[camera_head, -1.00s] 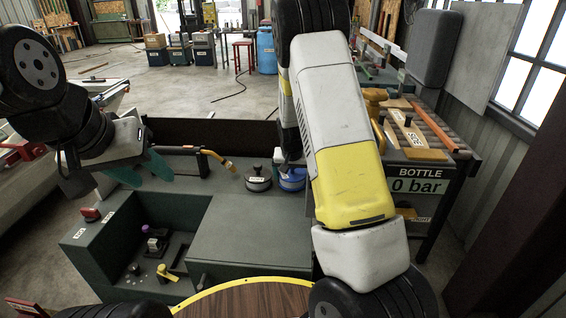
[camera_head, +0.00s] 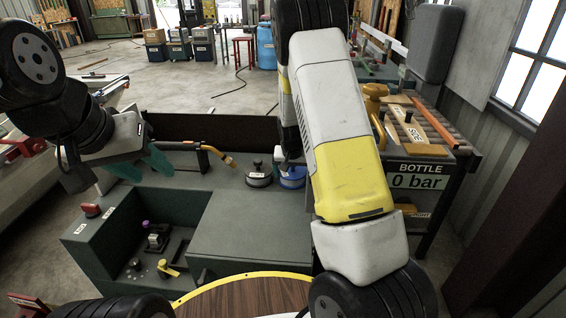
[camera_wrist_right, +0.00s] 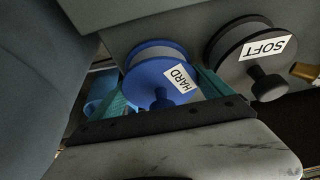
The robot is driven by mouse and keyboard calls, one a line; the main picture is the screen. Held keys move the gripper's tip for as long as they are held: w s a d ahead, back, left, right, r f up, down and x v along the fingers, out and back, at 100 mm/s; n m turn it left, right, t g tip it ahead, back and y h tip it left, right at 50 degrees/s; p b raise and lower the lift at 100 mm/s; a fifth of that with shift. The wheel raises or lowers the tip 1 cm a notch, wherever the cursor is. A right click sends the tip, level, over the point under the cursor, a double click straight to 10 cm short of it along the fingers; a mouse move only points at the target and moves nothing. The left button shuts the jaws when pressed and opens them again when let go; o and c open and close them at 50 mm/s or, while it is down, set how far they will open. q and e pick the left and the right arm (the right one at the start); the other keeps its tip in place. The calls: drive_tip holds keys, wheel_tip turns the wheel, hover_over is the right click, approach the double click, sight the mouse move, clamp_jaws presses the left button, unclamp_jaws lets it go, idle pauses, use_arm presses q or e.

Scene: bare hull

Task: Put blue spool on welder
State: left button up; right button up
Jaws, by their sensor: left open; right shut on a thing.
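The blue spool (camera_wrist_right: 150,88), labelled HARD, sits between the teal fingers of my right gripper (camera_wrist_right: 162,92) in the right wrist view. The gripper is shut on it. In the head view the blue spool (camera_head: 292,180) shows at the back edge of a dark green machine (camera_head: 250,232), probably the welder, partly behind my right arm. I cannot tell whether it touches the surface. A dark spool (camera_head: 258,176), labelled SOFT in the right wrist view (camera_wrist_right: 238,62), stands just beside it. My left gripper (camera_head: 142,172) is open and empty at the machine's left back.
A torch with an orange neck (camera_head: 217,155) lies left of the spools. The machine's front left recess holds a yellow lever (camera_head: 168,268) and knobs. A wooden round top (camera_head: 250,298) is in front. A bottle gauge sign (camera_head: 418,181) is at right.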

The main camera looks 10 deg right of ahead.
sight(292, 176)
drive_tip(key=o, duration=1.8)
drive_tip(key=shift+c, duration=0.2)
drive_tip(key=shift+v, duration=3.85)
